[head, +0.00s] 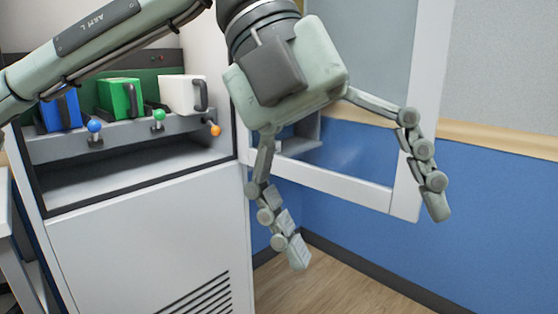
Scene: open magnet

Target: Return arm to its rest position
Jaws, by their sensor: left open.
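My left arm (110,35) comes in from the upper left, and its gripper (368,232) hangs at the upper middle of the head view. Its two jointed fingers point down and are spread wide, with nothing between them. The gripper is in front of a glass-paned door (404,187) with a white frame, which stands open to the right of a white cabinet (150,245). The gripper hides part of the door and the cabinet's right edge. I cannot tell whether it touches the door. My right gripper is not in view.
Levers with blue (94,126), green (159,114) and orange (215,130) knobs stick out in front. A blue wall (500,215) is behind the door; wooden floor (325,285) shows below.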

